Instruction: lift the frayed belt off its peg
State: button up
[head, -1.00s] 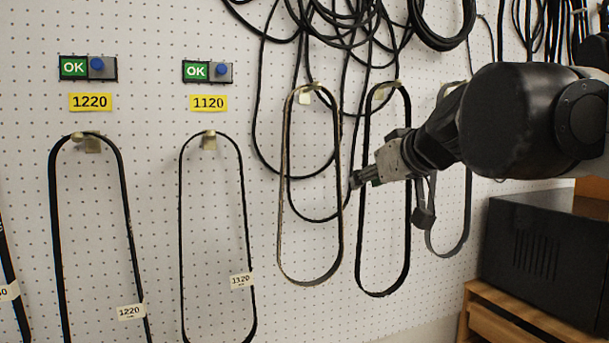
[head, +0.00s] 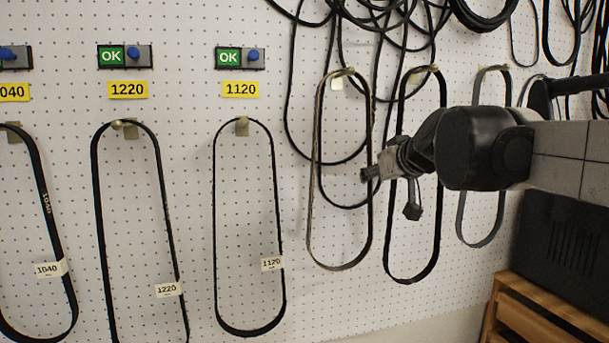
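A belt with a brownish, rough-looking edge (head: 312,190), which looks like the frayed one, hangs as a long loop from a peg (head: 338,82) on the white pegboard. My gripper (head: 366,174) reaches in from the right in the head view. Its tips overlap the right strand of this belt at about mid-height. I cannot tell whether they touch it or are in front of it.
A black belt (head: 438,225) hangs just right, partly behind my gripper; a grey belt (head: 474,90) hangs beyond it. Belts 1120 (head: 215,200) and 1220 (head: 98,200) hang left. Loose black cords (head: 290,95) hang behind. A black box (head: 560,260) stands lower right.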

aim_at(369, 190)
jog(key=shift+x, duration=1.5)
grip_shut()
